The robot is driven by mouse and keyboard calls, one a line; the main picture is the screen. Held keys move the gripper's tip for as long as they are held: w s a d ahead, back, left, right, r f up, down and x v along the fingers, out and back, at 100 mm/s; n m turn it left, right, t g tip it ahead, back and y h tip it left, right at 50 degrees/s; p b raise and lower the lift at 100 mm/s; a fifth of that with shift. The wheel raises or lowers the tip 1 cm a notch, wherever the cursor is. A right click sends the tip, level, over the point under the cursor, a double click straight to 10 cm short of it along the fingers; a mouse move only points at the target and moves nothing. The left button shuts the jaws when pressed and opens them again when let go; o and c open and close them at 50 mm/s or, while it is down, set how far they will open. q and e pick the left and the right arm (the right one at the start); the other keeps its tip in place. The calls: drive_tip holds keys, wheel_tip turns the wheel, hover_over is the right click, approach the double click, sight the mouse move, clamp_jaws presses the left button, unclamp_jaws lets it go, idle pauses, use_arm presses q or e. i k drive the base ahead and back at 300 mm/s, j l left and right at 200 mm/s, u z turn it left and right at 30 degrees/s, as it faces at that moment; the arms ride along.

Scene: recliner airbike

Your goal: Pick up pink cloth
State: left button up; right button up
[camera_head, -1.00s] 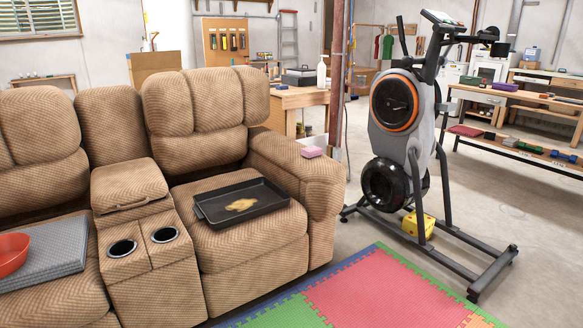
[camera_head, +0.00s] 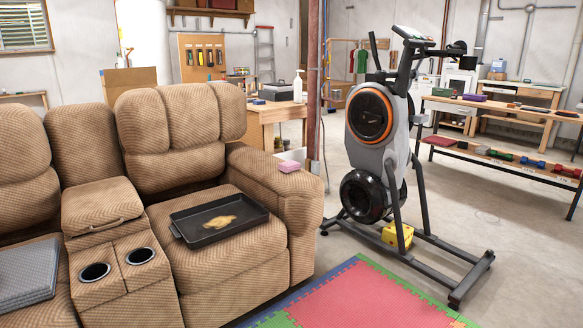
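Neither of my grippers shows in the head view.
A black tray (camera_head: 220,217) with a yellowish-brown patch sits on the recliner seat (camera_head: 240,250). The air bike (camera_head: 372,130) stands to its right, with a yellow block (camera_head: 397,236) at its base. A coloured foam mat (camera_head: 360,295) covers the front floor.

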sight(289, 166)
drive_tip(key=i+l+z, duration=0.25)
drive_tip(key=i, duration=0.2)
drive_tip(key=i+l+z, duration=0.2)
drive_tip(key=i, duration=0.25)
drive_tip(key=l, duration=0.1)
